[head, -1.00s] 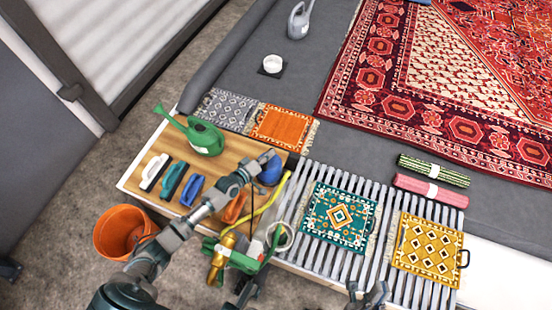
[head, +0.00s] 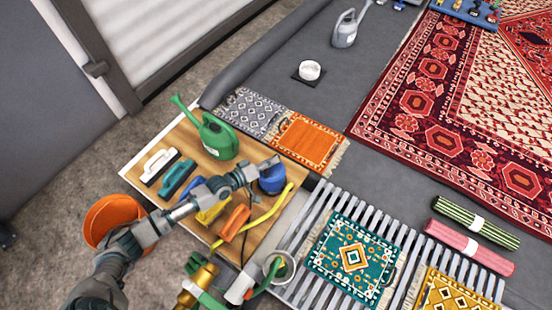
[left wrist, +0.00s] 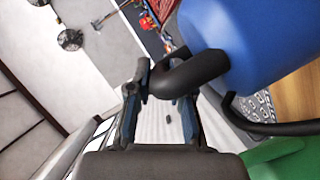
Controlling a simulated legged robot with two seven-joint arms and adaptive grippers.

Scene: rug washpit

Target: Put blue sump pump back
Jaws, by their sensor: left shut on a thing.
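The blue sump pump (head: 272,180) is at the right end of the wooden board, beside the green watering can. It fills the upper right of the left wrist view as a blue body (left wrist: 255,40) with a black curved handle (left wrist: 192,72). My left gripper (head: 255,168) is at the pump's upper left side in the head view. In the left wrist view its fingers (left wrist: 162,95) are shut on the handle. I cannot tell whether the pump's base touches the board.
The wooden board (head: 139,168) also holds a green watering can (head: 217,137), several brushes and a yellow hose (head: 262,213). An orange bucket (head: 100,218) stands at left. A slatted rack (head: 317,207) with small rugs lies at right. A brass-nozzled hose tool (head: 200,283) is in front.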

